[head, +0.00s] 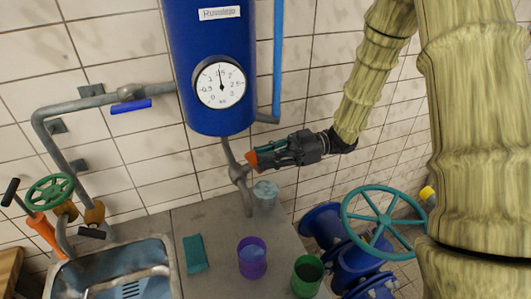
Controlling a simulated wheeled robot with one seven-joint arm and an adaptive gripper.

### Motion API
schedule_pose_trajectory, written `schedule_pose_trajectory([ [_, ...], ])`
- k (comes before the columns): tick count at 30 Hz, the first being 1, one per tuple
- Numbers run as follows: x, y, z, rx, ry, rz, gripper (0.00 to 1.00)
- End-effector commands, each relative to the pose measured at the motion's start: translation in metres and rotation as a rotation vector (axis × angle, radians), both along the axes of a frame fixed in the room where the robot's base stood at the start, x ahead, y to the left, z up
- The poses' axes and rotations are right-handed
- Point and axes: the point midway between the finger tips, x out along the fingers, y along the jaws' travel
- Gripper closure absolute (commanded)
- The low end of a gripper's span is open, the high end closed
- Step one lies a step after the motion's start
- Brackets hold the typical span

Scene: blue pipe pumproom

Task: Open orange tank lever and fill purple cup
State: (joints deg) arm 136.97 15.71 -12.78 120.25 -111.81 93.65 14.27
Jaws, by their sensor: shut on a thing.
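The orange tank lever (251,159) sits at the valve under the blue tank (214,70). My gripper (262,156) comes in from the right, with its jaws shut on the lever. The jaws hide part of the lever. A grey outlet pipe (247,202) runs down from the valve toward the counter. The purple cup (252,268) stands upright on the counter, in front of the outlet pipe and apart from it. Its inside looks bluish; I cannot tell whether it holds liquid.
A clear glass (266,203) stands just right of the outlet pipe. A green cup (306,281) and a teal sponge (194,254) flank the purple cup. The metal sink (75,275) is at left. Blue pipework with a teal handwheel (344,222) is at right.

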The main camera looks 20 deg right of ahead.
Motion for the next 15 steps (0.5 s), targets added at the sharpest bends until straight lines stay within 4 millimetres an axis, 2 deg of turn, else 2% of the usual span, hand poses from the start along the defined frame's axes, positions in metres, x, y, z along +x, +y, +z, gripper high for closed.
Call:
schedule_pose_trajectory([
  [10, 0.0006, -0.0004, 0.0002, 0.0, 0.032, -0.017, 1.0],
  [11, 0.0006, -0.0004, 0.0003, 0.0, 0.032, -0.017, 0.86],
  [12, 0.0006, -0.0004, 0.0003, 0.0, 0.032, -0.017, 0.79],
  [14, 0.0005, -0.0004, 0.0003, 0.0, 0.031, -0.017, 0.68],
  [15, 0.0004, -0.0004, 0.0002, 0.0, 0.031, -0.017, 0.68],
])
